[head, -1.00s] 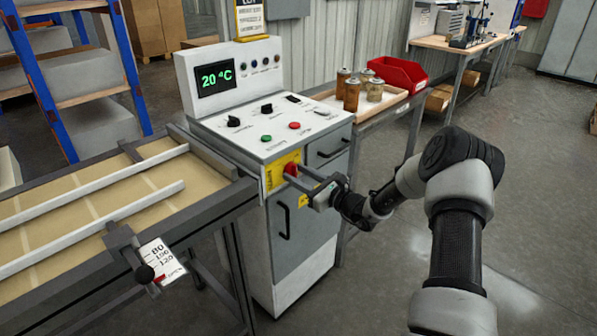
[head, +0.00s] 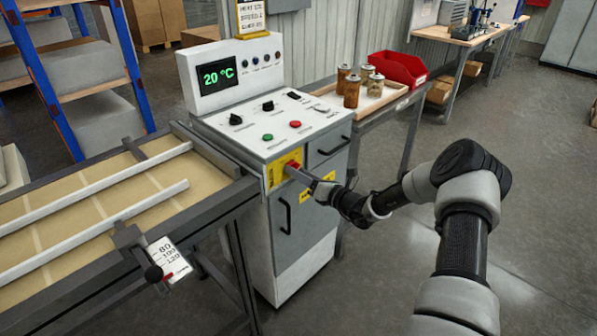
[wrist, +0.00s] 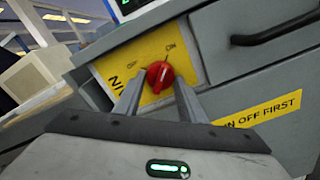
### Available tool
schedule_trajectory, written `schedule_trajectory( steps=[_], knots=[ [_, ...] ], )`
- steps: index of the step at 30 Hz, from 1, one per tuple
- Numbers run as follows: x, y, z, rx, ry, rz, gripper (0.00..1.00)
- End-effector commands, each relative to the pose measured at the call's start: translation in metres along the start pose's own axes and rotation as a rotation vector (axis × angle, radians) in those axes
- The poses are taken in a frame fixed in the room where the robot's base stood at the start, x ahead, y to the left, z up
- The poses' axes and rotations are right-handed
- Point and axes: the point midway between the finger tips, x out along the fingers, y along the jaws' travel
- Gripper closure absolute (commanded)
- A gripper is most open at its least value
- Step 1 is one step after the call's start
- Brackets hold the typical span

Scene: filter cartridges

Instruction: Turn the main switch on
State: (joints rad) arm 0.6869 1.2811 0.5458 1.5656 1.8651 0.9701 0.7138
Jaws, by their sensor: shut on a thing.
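The main switch is a red rotary knob (wrist: 160,76) on a yellow plate (wrist: 117,70) on the front of the control cabinet. In the head view the knob (head: 291,167) shows at the cabinet's upper left front, partly hidden by my gripper. My gripper (wrist: 158,92) is shut on the knob, one finger on each side of it. The gripper also shows in the head view (head: 302,175). In the wrist view the plate carries small OFF and ON marks above the knob. A light mark on the knob appears to point towards ON, but it is small.
The display (head: 217,74) reads 20 °C. A conveyor table (head: 95,205) adjoins at left. A bench with cartridges (head: 352,91) and a red bin (head: 398,69) stands behind. Floor at right is clear.

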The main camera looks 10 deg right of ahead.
Motion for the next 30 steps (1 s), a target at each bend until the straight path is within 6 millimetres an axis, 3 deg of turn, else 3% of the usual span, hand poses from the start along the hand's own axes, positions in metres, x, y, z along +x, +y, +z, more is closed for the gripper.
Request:
schedule_trajectory(
  steps=[16, 17, 20, 30],
  knots=[
    [-0.0005, -0.0004, -0.0006, 0.027, 0.0, -0.001, 0.86],
    [-0.0005, -0.0004, -0.0006, 0.027, 0.0, -0.001, 0.6],
    [-0.0004, -0.0004, -0.0005, 0.026, 0.0, -0.001, 0.45],
    [-0.003, -0.0004, 0.0002, 0.024, 0.0, -0.001, 0.45]
  ],
)
